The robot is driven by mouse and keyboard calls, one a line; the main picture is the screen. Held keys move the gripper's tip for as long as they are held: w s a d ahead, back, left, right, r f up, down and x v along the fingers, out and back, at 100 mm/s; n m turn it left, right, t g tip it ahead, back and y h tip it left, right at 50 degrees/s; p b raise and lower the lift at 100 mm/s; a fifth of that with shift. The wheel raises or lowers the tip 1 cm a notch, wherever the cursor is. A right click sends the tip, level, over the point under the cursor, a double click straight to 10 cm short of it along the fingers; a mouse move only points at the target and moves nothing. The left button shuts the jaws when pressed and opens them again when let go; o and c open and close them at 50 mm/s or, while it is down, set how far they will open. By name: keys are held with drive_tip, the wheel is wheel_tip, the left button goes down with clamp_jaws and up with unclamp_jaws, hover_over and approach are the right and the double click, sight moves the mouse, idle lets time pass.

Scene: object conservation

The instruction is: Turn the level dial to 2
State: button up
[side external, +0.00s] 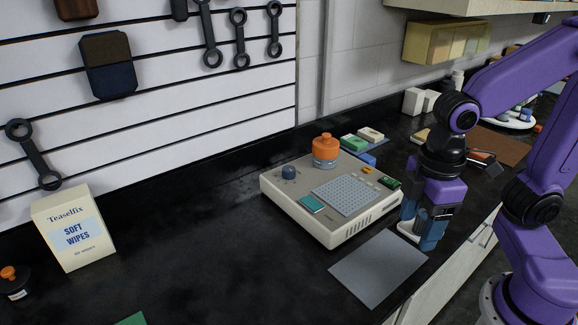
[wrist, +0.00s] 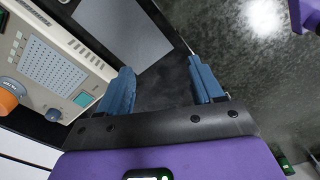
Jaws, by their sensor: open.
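A beige device (side external: 345,225) stands on the black counter, with a small blue dial (side external: 289,172) on its back left corner. The dial also shows in the wrist view (wrist: 53,114) at the left; its setting is too small to read. An orange-topped round object (side external: 325,150) sits on the device's back edge. The device also has a perforated panel (side external: 346,194) and a teal square (side external: 311,204). My gripper (side external: 423,232) is beside the device's right end, pointing down, apart from the dial. In the wrist view its blue fingers (wrist: 160,78) are spread with nothing between them.
A grey sheet (side external: 380,268) lies in front of the device. A wipes box (side external: 74,228) stands at the left. Small green and white blocks (side external: 358,141) lie behind the device.

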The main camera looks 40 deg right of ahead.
drive_tip(key=w+a+r+m, duration=0.1)
drive_tip(key=w+a+r, duration=0.15)
drive_tip(key=w, duration=0.45)
drive_tip(key=w+a+r, duration=0.2)
drive_tip(key=w+a, duration=0.1)
drive_tip(key=w, duration=0.3)
drive_tip(key=r+m, duration=0.2)
hover_over(289, 168)
wheel_tip(289, 168, down, 17)
drive_tip(key=shift+a+f, duration=0.1)
drive_tip(key=shift+f, duration=0.1)
drive_tip(key=c, duration=1.1)
